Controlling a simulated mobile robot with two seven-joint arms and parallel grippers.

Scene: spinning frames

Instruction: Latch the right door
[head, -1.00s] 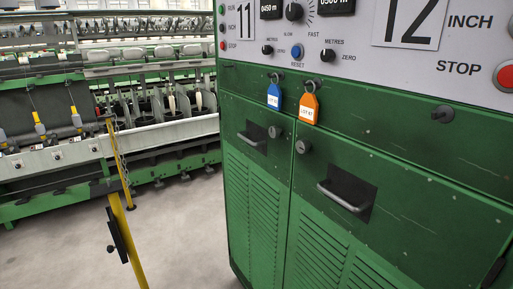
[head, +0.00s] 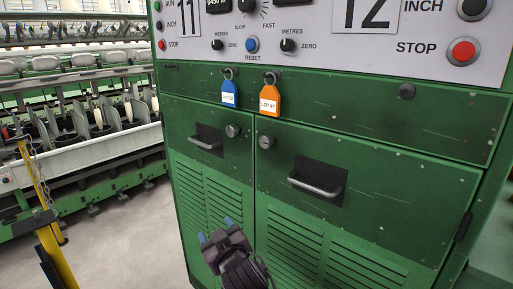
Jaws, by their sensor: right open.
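The right door (head: 350,215) of the green cabinet carries a bar handle (head: 316,187) in a dark recess and a round latch knob (head: 265,141) at its upper left corner. The door looks flush with the cabinet front. My right gripper (head: 214,236) is at the bottom centre, in front of the left door's louvres, below and left of the latch knob. Its two blue-tipped fingers are apart, with nothing seen between them. It appears clear of the handle and the knob. My left gripper does not show.
The left door (head: 188,165) has its own handle (head: 205,143) and knob (head: 232,131). A blue tag (head: 228,97) and an orange tag (head: 269,102) hang above the doors. A yellow post (head: 52,242) with a chain stands at left. Bare floor (head: 125,235) lies between.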

